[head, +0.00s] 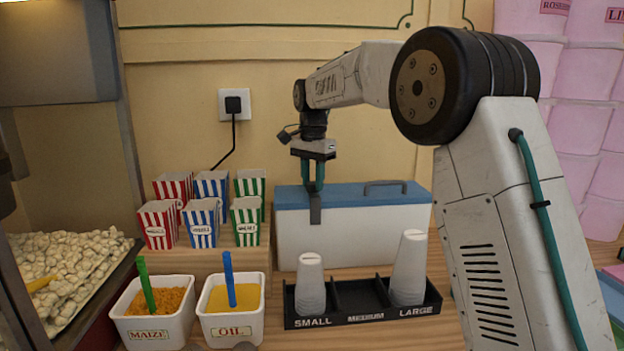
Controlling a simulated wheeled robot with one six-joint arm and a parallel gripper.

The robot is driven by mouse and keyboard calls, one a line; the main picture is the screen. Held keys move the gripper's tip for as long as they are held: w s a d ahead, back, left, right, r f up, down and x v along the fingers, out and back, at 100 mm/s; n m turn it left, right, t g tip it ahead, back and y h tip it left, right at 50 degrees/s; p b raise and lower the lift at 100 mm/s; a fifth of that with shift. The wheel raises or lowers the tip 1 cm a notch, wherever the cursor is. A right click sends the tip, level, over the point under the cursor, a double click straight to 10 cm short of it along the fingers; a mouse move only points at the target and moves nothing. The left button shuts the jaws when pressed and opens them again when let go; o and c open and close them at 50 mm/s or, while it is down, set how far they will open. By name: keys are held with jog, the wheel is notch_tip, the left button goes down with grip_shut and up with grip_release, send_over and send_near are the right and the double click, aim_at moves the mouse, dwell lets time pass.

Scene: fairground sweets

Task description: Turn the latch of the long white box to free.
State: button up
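The long white box (365,238) has a blue lid (350,196) with a grey handle and stands on the counter against the wall. A dark grey latch (315,212) hangs down over the front edge near the left end of the box. My gripper (313,187) points down with its teal fingers at the upper part of the latch. The fingers look close together, but I cannot tell whether they grip the latch or only stand in front of it. They partly hide the latch's top and the lid edge behind.
A black cup tray (364,318) with white cup stacks stands before the box. Striped popcorn boxes (202,222) stand on a wooden step to the left. Tubs of maize (148,333) and oil (232,327) sit in front. Pink tubs (580,125) are stacked at right.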

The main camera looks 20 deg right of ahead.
aim_at(312, 183)
jog(key=shift+n, duration=0.4)
jog(key=n, duration=0.3)
jog(key=shift+n, duration=0.4)
jog(key=n, duration=0.4)
jog(key=shift+n, duration=0.3)
jog(key=n, duration=0.4)
jog(key=shift+n, duration=2.5)
jog(key=o, duration=1)
jog(key=shift+r, duration=0.1)
notch_tip(312, 183, up, 8)
jog(key=shift+f, duration=0.15)
